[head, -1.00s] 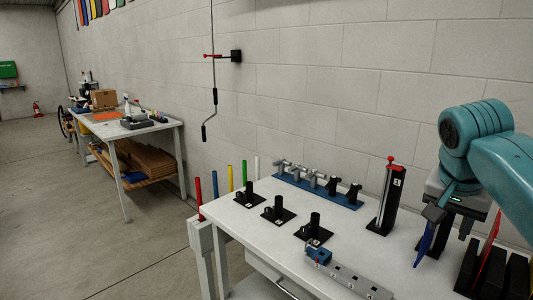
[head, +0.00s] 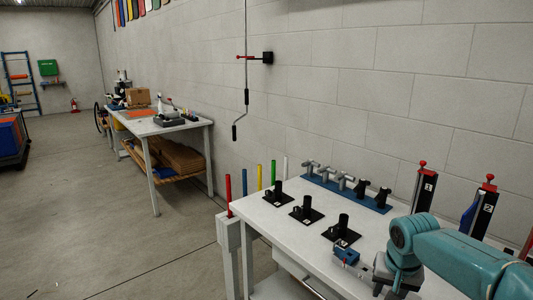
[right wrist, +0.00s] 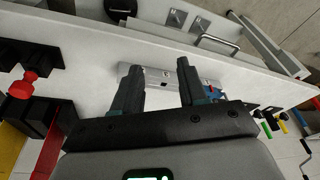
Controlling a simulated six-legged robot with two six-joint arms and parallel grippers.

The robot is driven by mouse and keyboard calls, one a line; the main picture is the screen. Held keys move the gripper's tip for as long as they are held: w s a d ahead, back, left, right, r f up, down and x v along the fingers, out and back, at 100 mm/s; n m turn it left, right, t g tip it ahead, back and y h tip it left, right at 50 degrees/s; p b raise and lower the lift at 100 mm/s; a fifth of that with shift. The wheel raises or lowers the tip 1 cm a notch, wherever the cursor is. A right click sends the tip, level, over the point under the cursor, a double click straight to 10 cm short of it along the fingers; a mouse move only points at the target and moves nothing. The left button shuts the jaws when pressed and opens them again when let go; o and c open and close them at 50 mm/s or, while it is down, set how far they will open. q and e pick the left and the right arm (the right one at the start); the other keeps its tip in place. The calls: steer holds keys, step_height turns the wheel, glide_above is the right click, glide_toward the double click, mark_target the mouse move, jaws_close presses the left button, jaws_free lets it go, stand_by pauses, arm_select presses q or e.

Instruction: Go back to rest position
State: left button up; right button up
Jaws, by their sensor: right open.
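My right gripper (right wrist: 158,85) is open in the right wrist view, with bare space between its two dark fingers. It hangs over the white workbench (right wrist: 225,62), near a grey rail with a blue block (right wrist: 213,92). In the head view my teal right arm comes in from the lower right, and its gripper is mostly hidden or cut off at the bottom edge. The blue block (head: 346,254) shows just left of the arm. My left gripper is in neither view.
Black posts with red knobs (head: 425,186) stand behind my right arm, with a blue piece (head: 468,216) by the second. Black holders (head: 306,211) and a blue rack (head: 350,193) occupy the bench. A second table (head: 178,128) stands far left; the floor (head: 110,215) between is open.

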steer(key=s+a+f+n+g+y, duration=0.1)
steer(key=a+f, duration=0.2)
steer(key=f, duration=0.4)
steer(key=s+a+f+n+y, duration=0.1)
steer(key=s+a+f, duration=0.15)
steer(key=f, duration=0.45)
steer(key=s+a+f+y, duration=0.2)
steer(key=s+a+f, duration=0.7)
steer(key=s+f, duration=0.4)
steer(key=s+a+f, duration=0.1)
steer(key=s+f, duration=0.1)
steer(key=s, duration=0.3)
steer(key=s+a+f+g, duration=0.1)
steer(key=s+f, duration=0.2)
steer(key=s, duration=0.3)
steer(key=shift+f+y, duration=0.25)
steer(key=shift+y, duration=0.15)
steer(key=shift+s+a, duration=0.1)
